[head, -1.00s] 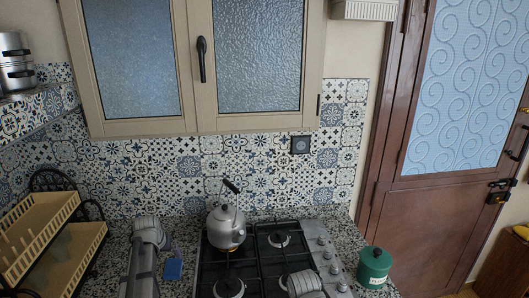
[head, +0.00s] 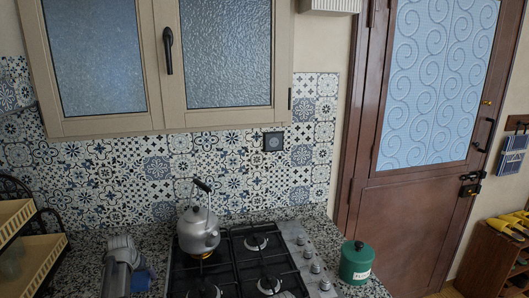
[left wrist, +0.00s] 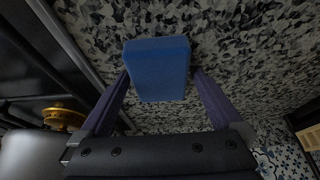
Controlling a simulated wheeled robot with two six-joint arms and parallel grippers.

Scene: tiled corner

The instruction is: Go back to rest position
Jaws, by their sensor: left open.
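My left arm comes in at the bottom left of the head view, over the counter beside the stove. My left gripper (left wrist: 160,76) is open in the left wrist view, its two dark fingers spread apart. A blue block (left wrist: 158,62) shows at the fingertips, between them in the picture; I cannot tell whether they touch it. In the head view the blue block (head: 144,278) is on the counter, partly hidden by my left arm. My right gripper is not in view.
A grey kettle (head: 198,236) stands on the black-grated gas stove (head: 247,262), with an orange glow under it. A green lidded canister (head: 356,266) stands right of the stove. A cream rack (head: 38,262) is at the left. A brown door (head: 405,222) is at the right.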

